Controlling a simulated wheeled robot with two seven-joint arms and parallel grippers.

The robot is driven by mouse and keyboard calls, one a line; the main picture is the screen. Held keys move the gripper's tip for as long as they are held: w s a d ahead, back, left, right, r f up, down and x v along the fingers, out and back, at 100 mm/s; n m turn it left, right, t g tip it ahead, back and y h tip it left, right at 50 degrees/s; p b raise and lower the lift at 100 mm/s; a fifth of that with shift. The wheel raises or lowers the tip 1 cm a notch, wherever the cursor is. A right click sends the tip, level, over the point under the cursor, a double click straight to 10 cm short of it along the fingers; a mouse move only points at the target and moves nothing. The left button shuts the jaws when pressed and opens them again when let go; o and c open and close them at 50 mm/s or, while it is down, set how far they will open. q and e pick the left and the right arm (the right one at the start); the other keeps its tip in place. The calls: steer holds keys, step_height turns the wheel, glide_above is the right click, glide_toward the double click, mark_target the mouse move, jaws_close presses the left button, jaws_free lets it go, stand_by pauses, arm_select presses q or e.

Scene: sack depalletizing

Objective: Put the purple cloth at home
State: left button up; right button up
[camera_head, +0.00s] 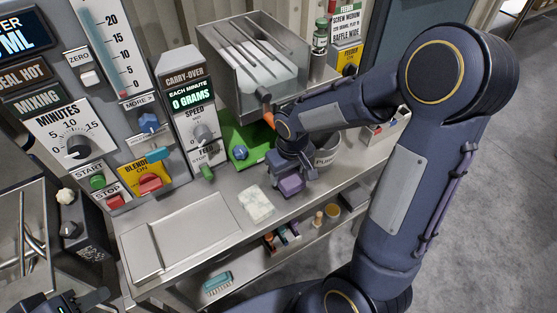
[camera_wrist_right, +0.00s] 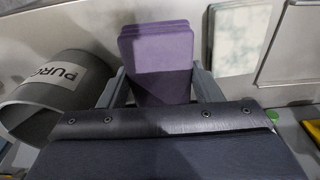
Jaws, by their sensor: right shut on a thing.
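The purple cloth (camera_head: 291,185) is a folded, layered pad over the bench top, in front of the grey cup. My right gripper (camera_head: 283,172) reaches down from the right and is shut on it. In the right wrist view the cloth (camera_wrist_right: 157,62) sits between the two fingers (camera_wrist_right: 160,88). Whether it touches the bench is hard to tell. A dark part of my left gripper (camera_head: 85,302) shows at the bottom left edge; its fingers are unclear. No place marked as home can be made out.
A pale patterned pad (camera_head: 256,204) lies left of the cloth. A grey cup (camera_wrist_right: 58,92) marked "PURG" stands close by. A shallow metal tray (camera_head: 190,238) lies at the bench's left. A metal hopper (camera_head: 245,92) stands behind. A lower shelf (camera_head: 262,262) holds a teal brush and small items.

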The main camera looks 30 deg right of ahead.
steer(key=shift+s+d+r, duration=0.1)
steer(key=shift+s, duration=0.05)
steer(key=shift+f+b, duration=1.8)
steer(key=shift+f, duration=0.15)
stand_by(0.3)
steer(key=shift+f+b, duration=0.55)
steer(key=shift+b, duration=0.15)
steer(key=o, duration=1.1)
